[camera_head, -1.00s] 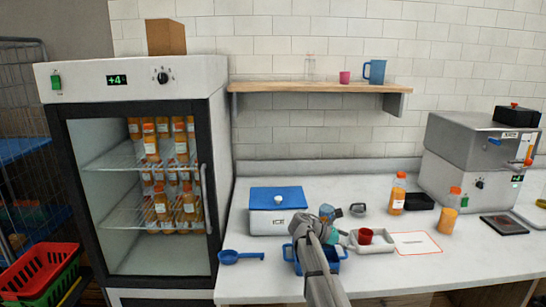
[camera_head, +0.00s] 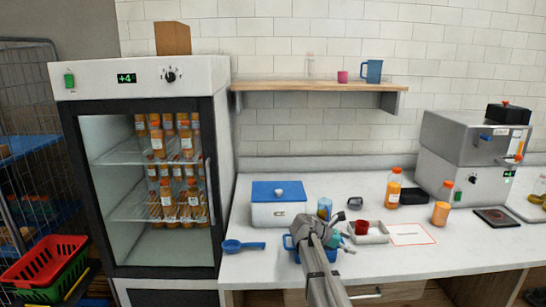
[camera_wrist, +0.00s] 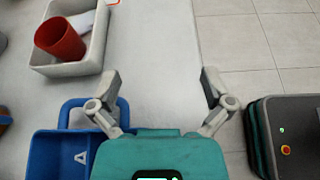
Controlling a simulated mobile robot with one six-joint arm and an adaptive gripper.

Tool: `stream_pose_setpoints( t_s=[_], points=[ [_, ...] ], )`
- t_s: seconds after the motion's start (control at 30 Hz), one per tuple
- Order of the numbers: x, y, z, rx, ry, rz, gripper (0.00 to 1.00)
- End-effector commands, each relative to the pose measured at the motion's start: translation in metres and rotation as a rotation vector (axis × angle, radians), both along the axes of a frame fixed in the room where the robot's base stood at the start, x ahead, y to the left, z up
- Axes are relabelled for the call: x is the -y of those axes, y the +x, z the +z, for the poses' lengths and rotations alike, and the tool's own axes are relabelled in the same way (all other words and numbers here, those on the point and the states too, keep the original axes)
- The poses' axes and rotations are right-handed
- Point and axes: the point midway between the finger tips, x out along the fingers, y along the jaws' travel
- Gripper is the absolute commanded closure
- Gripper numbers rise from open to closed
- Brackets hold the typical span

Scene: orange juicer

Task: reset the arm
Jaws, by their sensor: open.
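My gripper (camera_wrist: 160,82) is open and empty in the wrist view, its two fingers spread over the white counter (camera_wrist: 155,45). Its teal palm shows at the bottom. In the head view, my arm reaches over the counter's front part and largely hides the gripper (camera_head: 335,240). A blue bin (camera_wrist: 65,150) lies below and left of the gripper in the wrist view, and is partly hidden by my arm in the head view.
A blue-lidded box (camera_head: 278,212), a blue scoop (camera_head: 242,246) and orange bottles (camera_head: 393,188) stand on the counter. A glass-door fridge (camera_head: 150,190) is at left, a grey machine (camera_head: 465,150) at right. A wooden shelf (camera_head: 315,88) hangs above. Tiled floor (camera_wrist: 265,50) lies beyond the counter edge.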

Motion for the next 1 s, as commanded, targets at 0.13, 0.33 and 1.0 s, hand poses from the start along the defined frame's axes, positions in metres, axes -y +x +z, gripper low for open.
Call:
stream_pose_setpoints(
  t_s=[0.13,0.33,1.0],
  points=[
    [0.001,-0.011,-0.007,0.044,0.042,-0.024,0.00],
    [0.002,-0.028,-0.019,0.124,0.117,-0.074,0.00],
    [-0.035,-0.162,-0.091,0.646,0.658,-0.681,0.00]
  ],
)
